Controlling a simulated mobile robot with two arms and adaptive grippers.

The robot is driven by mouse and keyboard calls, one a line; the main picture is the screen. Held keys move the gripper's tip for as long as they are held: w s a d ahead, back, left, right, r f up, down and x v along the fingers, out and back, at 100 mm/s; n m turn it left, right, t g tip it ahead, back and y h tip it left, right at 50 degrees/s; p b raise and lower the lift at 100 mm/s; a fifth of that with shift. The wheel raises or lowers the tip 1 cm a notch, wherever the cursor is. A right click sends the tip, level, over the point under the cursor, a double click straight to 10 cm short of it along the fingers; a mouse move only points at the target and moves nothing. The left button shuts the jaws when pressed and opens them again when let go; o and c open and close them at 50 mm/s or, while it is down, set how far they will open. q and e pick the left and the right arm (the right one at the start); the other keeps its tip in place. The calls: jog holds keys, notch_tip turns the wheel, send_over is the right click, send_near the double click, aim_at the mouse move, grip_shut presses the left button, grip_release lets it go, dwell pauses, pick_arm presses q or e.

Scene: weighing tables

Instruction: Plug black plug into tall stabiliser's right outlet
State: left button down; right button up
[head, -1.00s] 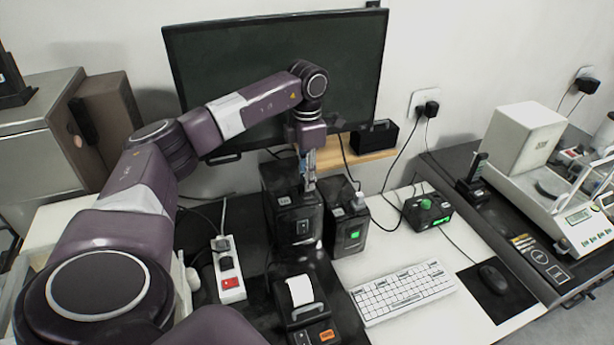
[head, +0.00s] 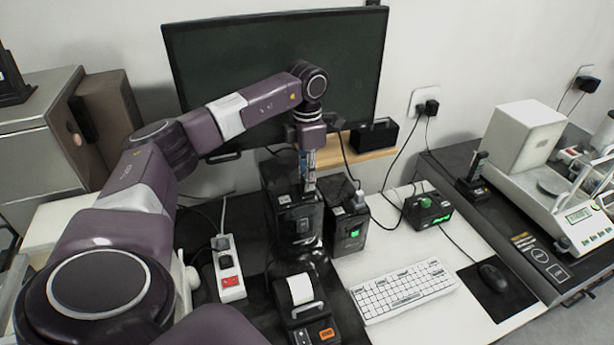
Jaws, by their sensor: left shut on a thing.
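The tall stabiliser (head: 297,228) is a black box standing below the monitor, left of a second black box with a green light. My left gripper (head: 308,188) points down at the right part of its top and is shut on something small. That would be the black plug, but the fingers and the dark background hide it. I cannot tell whether the plug touches or sits in the right outlet. The outlets on top are mostly covered by the gripper. My right gripper is out of view.
The second black box (head: 347,232) with a grey plug on top stands close on the right. A monitor (head: 280,75) is behind my arm. A label printer (head: 304,305), a white power strip (head: 228,275) and a keyboard (head: 403,291) lie in front. Cables hang behind the boxes.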

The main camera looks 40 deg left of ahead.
pick_arm(q)
jog(key=shift+f, duration=0.4)
jog(key=c, duration=1.1)
grip_release()
jog(key=shift+c, duration=0.2)
jog(key=shift+r, duration=0.1)
jog(key=shift+r+p, duration=2.8)
jog(key=shift+r, duration=0.9)
jog(key=shift+f, duration=0.1)
